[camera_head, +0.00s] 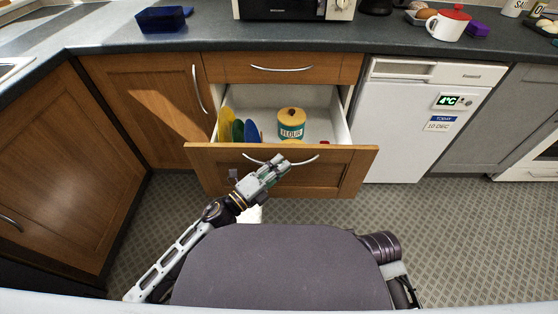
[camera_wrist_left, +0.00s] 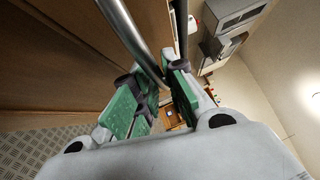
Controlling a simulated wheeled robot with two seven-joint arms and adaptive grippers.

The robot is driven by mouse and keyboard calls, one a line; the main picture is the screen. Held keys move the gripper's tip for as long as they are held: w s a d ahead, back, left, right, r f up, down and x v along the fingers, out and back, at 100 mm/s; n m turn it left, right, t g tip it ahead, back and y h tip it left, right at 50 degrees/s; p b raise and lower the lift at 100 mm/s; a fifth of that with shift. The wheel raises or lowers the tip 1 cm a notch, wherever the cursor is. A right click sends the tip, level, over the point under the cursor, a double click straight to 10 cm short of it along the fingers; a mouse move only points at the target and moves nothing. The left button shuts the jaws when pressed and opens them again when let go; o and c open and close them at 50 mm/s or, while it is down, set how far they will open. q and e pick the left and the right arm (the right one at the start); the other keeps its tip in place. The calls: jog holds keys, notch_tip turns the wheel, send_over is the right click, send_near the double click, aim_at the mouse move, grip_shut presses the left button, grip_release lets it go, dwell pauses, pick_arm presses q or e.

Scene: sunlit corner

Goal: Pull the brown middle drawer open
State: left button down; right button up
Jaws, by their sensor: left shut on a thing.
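The brown middle drawer (camera_head: 340,172) stands pulled out from the cabinet, below a shut top drawer. Its white inside shows a yellow tin labelled flour (camera_head: 291,123) and several coloured plates (camera_head: 238,129) on the left. My left gripper (camera_head: 279,163) is at the drawer's curved metal handle (camera_head: 305,161), near its middle. In the left wrist view, the handle (camera_wrist_left: 142,45) runs between the green finger pads of the left gripper (camera_wrist_left: 160,90), which is shut on it. My right gripper is not in view.
The shut top drawer (camera_head: 320,68) sits just under the dark worktop. A white fridge (camera_head: 415,125) stands on the right, and a wooden cupboard door (camera_head: 145,105) is on the left. Patterned floor (camera_head: 440,225) is clear on the right.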

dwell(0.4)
pick_arm(q)
jog(key=c, duration=1.5)
grip_release()
jog(key=shift+o, duration=0.2)
jog(key=v, duration=1.2)
jog(key=shift+w+a, duration=0.1)
